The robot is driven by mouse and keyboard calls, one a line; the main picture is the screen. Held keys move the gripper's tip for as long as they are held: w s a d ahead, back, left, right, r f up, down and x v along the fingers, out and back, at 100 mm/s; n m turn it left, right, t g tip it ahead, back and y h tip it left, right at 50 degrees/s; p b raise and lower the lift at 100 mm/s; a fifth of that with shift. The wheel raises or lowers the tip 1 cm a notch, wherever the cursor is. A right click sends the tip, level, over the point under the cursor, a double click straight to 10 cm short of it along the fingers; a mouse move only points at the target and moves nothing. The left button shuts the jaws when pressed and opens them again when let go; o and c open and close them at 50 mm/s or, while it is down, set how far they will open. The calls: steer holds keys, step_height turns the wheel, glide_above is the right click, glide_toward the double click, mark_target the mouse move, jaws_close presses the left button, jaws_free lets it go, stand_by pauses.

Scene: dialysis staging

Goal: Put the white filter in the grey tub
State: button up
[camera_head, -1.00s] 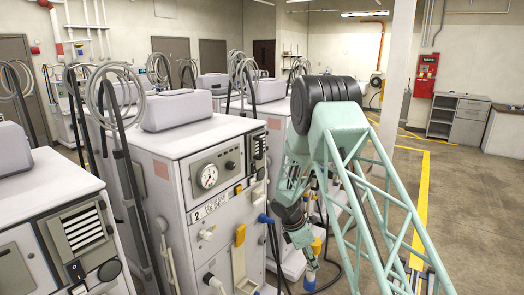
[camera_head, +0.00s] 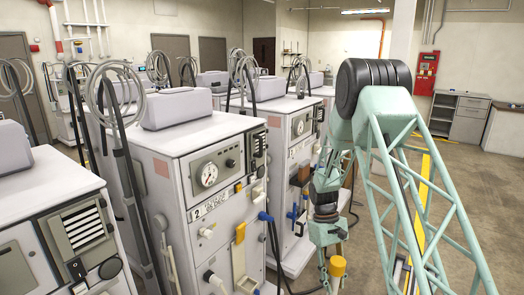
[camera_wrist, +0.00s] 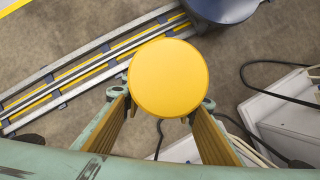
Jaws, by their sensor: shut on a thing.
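The white filter (camera_head: 334,284) hangs upright under my gripper (camera_head: 331,246) in the head view, with a yellow cap (camera_head: 337,266) on top and a pale body that the frame's lower edge cuts off. In the wrist view, the round yellow cap (camera_wrist: 168,78) faces the camera and hides the body below it. My gripper (camera_wrist: 165,112) is shut on the filter, one finger on each side. I cannot make out the grey tub in either view.
A white machine (camera_head: 200,165) marked 2 stands left of my arm, with hoses and a blue connector on its front. Another machine (camera_head: 300,130) stands behind. A metal rail (camera_wrist: 75,85) crosses the floor in the wrist view. Open floor (camera_head: 465,200) lies to the right.

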steer(key=shift+s+a+r+m+y, duration=0.25)
steer(key=shift+a+r+m, duration=0.1)
steer(key=shift+a+m, duration=0.4)
steer(key=shift+s+a+r+m+y, duration=0.25)
steer(key=shift+a+m, duration=0.35)
steer(key=shift+a, duration=0.3)
steer(key=shift+s+a+r+m+y, duration=0.2)
steer(key=shift+a+r+m+y, duration=0.15)
steer(key=shift+a+m, duration=0.4)
steer(key=d, duration=0.7)
steer(key=shift+s+a, duration=0.1)
